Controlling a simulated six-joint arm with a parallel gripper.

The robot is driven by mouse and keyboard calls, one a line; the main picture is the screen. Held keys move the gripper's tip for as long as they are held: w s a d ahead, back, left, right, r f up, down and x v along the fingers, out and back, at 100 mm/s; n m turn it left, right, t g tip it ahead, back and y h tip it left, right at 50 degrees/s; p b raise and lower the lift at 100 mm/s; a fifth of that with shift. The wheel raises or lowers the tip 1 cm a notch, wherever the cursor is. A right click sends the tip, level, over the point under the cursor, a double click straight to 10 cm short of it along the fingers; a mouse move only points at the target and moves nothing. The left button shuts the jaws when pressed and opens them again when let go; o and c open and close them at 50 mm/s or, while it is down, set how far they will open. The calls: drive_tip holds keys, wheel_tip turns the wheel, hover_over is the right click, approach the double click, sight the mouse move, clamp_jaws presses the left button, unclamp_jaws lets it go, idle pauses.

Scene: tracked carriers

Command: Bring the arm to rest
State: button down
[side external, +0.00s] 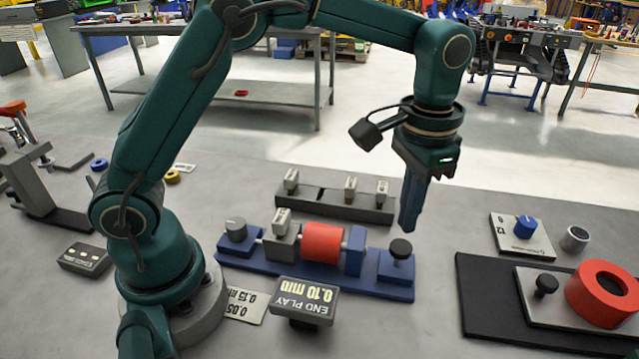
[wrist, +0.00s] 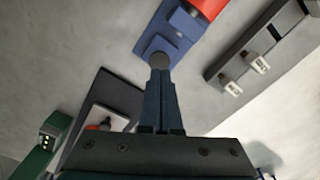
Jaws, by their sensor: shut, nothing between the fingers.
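My gripper (side external: 411,222) points down, its fingers together and empty. In the side external view it hangs near the right end of the blue fixture base (side external: 330,285), close to a black knob (side external: 400,250). The fixture carries a red cylinder (side external: 323,242) between a grey block and a blue block. In the wrist view my gripper (wrist: 160,75) is also closed, with its tips overlapping a dark round knob. I cannot tell from these views whether the tips touch the knob.
A display reading END PLAY 0.10 mm (side external: 303,301) stands in front of the fixture. A dark rack (side external: 333,203) with several grey tagged pieces is behind it. At right, a black mat (side external: 480,300) bears a plate with a red ring (side external: 604,293). The table between rack and mat is clear.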

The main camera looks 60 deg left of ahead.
drive_tip(key=s+a+r+n+t, duration=0.1)
drive_tip(key=s+a+r+t, duration=0.15)
drive_tip(key=r, duration=0.25)
drive_tip(key=s+a+r+n+t, duration=0.1)
drive_tip(key=s+a+r, duration=0.3)
drive_tip(key=r, duration=0.1)
drive_tip(key=s+a+f+n+t, duration=0.1)
drive_tip(key=s+a+f+t, duration=0.1)
drive_tip(key=s+f, duration=0.3)
drive_tip(key=s, duration=0.4)
drive_tip(key=shift+f, duration=0.15)
